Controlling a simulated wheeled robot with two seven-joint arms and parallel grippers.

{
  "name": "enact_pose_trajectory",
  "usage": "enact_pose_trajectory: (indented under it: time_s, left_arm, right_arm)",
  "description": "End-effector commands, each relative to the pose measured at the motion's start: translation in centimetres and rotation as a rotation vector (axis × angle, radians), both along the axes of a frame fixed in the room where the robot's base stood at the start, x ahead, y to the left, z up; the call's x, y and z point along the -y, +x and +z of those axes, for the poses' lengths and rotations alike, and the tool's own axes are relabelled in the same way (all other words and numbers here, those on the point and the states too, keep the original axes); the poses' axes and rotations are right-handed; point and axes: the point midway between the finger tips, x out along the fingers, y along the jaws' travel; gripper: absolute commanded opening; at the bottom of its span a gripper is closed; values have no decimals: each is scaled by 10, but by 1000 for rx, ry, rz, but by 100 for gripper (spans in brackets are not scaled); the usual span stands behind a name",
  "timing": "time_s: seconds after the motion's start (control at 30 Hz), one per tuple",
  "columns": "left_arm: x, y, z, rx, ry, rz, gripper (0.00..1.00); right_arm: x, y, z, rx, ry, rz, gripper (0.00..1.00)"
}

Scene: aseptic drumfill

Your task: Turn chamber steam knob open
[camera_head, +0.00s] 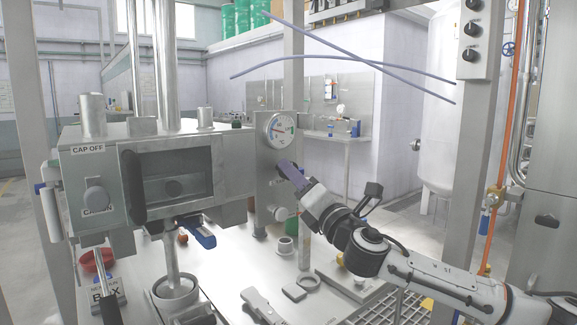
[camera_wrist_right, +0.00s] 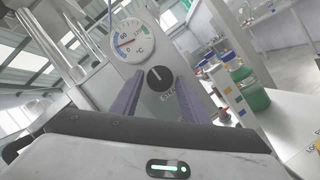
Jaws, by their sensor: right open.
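The steam knob (camera_wrist_right: 159,78) is a round black knob with a pale pointer mark, on a grey metal panel (camera_wrist_right: 100,84) in the right wrist view. A partly covered label (camera_wrist_right: 168,98) sits just below it. My right gripper (camera_wrist_right: 160,74) is open, with its two purple fingers on either side of the knob. I cannot tell whether they touch it. In the head view the right gripper (camera_head: 290,171) is at the chamber panel below the dial gauge (camera_head: 279,130), and its fingers hide the knob. My left gripper is not in view.
The chamber (camera_head: 180,172) with its open window stands left of the gripper. A lower round knob (camera_head: 280,213) sits on the same panel. A metal post rises behind the gripper.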

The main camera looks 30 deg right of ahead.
Motion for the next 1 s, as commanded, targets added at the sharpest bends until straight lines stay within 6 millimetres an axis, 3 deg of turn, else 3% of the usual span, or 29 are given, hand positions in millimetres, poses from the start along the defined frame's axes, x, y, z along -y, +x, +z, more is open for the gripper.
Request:
enact_pose_trajectory:
  time_s: [0.2,0.57,0.77,1.0]
  left_arm:
    - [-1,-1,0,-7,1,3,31]
    - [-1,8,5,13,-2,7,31]
    - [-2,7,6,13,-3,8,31]
    - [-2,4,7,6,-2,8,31]
  right_arm:
    - [3,25,7,0,2,1,41]
    - [3,31,8,-2,2,3,41]
    - [3,30,8,0,1,3,11]
    - [2,30,9,-2,21,3,11]
